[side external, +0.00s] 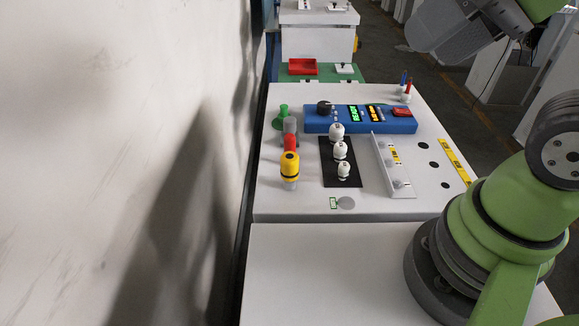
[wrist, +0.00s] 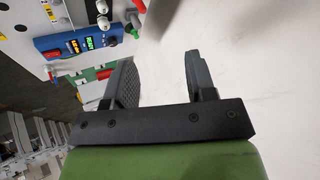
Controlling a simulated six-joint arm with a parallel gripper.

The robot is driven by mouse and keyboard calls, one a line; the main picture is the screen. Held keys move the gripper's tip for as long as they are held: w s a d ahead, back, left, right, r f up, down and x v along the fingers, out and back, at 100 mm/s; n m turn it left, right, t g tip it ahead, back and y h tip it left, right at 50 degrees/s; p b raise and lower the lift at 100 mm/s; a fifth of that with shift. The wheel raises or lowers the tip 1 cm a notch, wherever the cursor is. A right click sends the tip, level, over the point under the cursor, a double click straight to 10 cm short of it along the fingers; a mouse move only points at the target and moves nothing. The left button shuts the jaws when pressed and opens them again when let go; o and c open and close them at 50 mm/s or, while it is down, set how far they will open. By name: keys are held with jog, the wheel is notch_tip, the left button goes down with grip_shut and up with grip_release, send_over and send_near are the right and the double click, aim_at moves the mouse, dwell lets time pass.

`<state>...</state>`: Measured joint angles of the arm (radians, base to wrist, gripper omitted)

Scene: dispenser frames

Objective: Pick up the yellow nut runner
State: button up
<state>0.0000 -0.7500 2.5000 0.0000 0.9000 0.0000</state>
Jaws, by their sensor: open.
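The yellow nut runner (side external: 290,165) stands upright on the white table near its left edge, at the near end of a row of coloured tools. I cannot make it out in the wrist view. My gripper (wrist: 158,60) is open and empty, with its two dark fingers apart in the wrist view. In the side view only part of it shows, grey, high at the top right, well away from the nut runner.
Red (side external: 290,143), grey (side external: 290,125) and green (side external: 283,115) tools stand closely behind the nut runner. A blue control box (side external: 345,122), white fittings on a black plate (side external: 327,178) and a white bracket (side external: 390,165) are to the right. A wall (side external: 120,150) rises at left.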

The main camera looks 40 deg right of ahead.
jog(key=o, duration=0.3)
jog(key=n+g+h, duration=0.2)
jog(key=n+g, duration=0.1)
jog(key=g, duration=0.3)
send_over(290, 156)
jog(key=s, duration=0.2)
notch_tip(290, 156, down, 14)
jog(key=f, duration=0.1)
jog(key=shift+n+g, duration=0.5)
jog(key=shift+g, duration=0.1)
jog(key=f, duration=0.2)
jog(key=w+f, duration=0.1)
jog(key=f, duration=0.4)
jog(key=shift+w+f, duration=0.35)
jog(key=shift+f, duration=1.35)
jog(key=shift+w+f, duration=0.15)
jog(key=shift+f, duration=1.4)
